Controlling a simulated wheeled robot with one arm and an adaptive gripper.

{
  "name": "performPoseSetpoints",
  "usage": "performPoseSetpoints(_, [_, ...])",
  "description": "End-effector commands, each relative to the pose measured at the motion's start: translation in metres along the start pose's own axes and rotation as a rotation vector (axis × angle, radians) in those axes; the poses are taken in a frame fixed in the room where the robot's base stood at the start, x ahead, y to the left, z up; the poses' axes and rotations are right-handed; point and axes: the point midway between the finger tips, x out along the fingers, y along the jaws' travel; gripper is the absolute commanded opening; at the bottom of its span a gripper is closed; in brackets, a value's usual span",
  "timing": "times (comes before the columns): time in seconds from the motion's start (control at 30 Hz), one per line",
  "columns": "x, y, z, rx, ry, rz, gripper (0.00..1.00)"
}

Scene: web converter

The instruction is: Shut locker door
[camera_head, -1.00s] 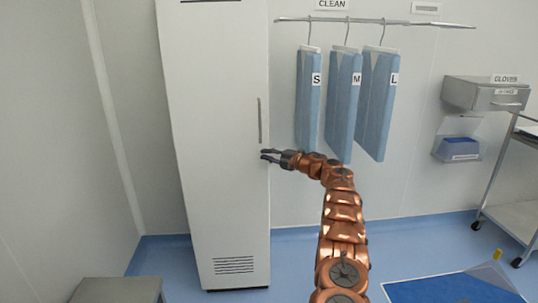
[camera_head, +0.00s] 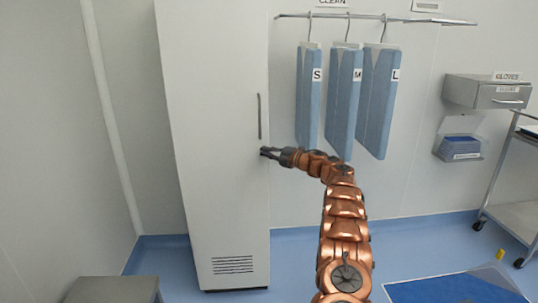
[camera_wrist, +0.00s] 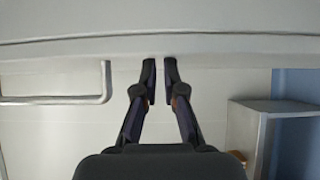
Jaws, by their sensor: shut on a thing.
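The tall white locker (camera_head: 225,40) stands left of centre in the head view. Its door (camera_head: 215,190) looks flush with the body, and I cannot tell whether it is fully closed. The long grey handle (camera_head: 259,116) is near the door's right edge; it also shows in the wrist view (camera_wrist: 55,100). My gripper (camera_head: 264,152) is just below the handle, at the door's right edge. In the wrist view its fingers (camera_wrist: 160,72) are nearly together, tips against the pale door edge (camera_wrist: 220,44). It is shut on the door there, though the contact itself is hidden.
Blue packs (camera_head: 345,100) on hangers are close right of the locker, above my arm. A grey bench (camera_head: 115,289) stands at the lower left. A metal cart (camera_head: 510,217) stands at the right.

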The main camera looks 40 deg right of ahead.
Motion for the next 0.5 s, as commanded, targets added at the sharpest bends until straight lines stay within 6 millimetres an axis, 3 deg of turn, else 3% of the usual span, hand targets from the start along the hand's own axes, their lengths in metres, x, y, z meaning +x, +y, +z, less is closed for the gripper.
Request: performPoseSetpoints(0.5, [-0.026, 0.014, -0.028, -0.005, 0.010, 0.012, 0.00])
